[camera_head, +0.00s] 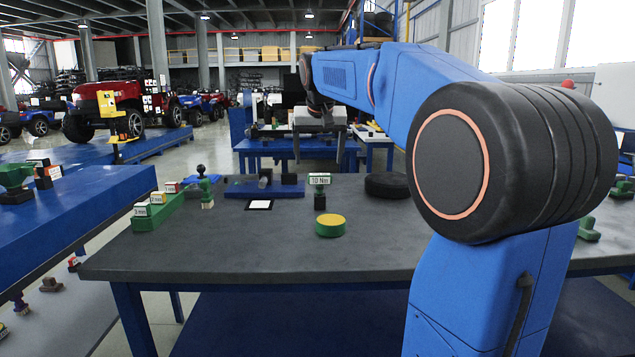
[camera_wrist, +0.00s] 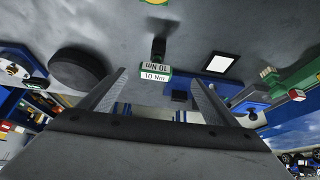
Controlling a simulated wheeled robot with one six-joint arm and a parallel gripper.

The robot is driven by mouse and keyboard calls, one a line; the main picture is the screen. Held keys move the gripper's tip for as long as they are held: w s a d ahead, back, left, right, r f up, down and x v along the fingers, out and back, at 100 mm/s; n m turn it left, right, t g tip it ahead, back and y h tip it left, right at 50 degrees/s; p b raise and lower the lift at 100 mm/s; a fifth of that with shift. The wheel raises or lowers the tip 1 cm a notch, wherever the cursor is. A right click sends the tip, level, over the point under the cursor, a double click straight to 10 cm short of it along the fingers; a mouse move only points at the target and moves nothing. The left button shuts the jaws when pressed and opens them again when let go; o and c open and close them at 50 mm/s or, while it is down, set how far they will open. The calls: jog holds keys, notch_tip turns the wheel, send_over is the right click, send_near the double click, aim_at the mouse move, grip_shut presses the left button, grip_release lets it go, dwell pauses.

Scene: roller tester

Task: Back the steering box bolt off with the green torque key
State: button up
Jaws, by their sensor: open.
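A green-edged plate marked 10 Nm (camera_head: 320,180) sits on a dark upright block on the grey table; it also shows in the wrist view (camera_wrist: 157,75). A green upright piece with a black ball top (camera_head: 207,183) stands to its left. I cannot tell which is the torque key. A blue base with a grey cylinder (camera_head: 265,187), perhaps the steering box, lies between them at the back; its bolt cannot be made out. My gripper (camera_head: 318,148) is open and empty, above the table's far side. Its spread fingers show in the wrist view (camera_wrist: 158,92).
A green stepped rack with labelled blocks (camera_head: 153,211) is at the table's left. A yellow-topped green cylinder (camera_head: 330,226), a white black-edged square (camera_head: 260,204) and a black disc (camera_head: 386,186) also lie there. The grey table's (camera_head: 240,250) front is clear.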

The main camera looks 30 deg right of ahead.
aim_at(319, 176)
jog(key=x, duration=0.4)
jog(key=w+x, duration=0.1)
jog(key=x, duration=0.3)
jog(key=d+r+x, duration=0.1)
jog(key=x, duration=0.3)
jog(key=shift+w+d+f, duration=0.1)
jog(key=shift+w+f, duration=0.15)
jog(key=shift+d+x, duration=0.1)
jog(key=shift+x, duration=1.2)
jog(key=shift+d+x, duration=0.15)
jog(key=shift+x, duration=1.2)
jog(key=shift+r, duration=0.1)
jog(key=c, duration=1.3)
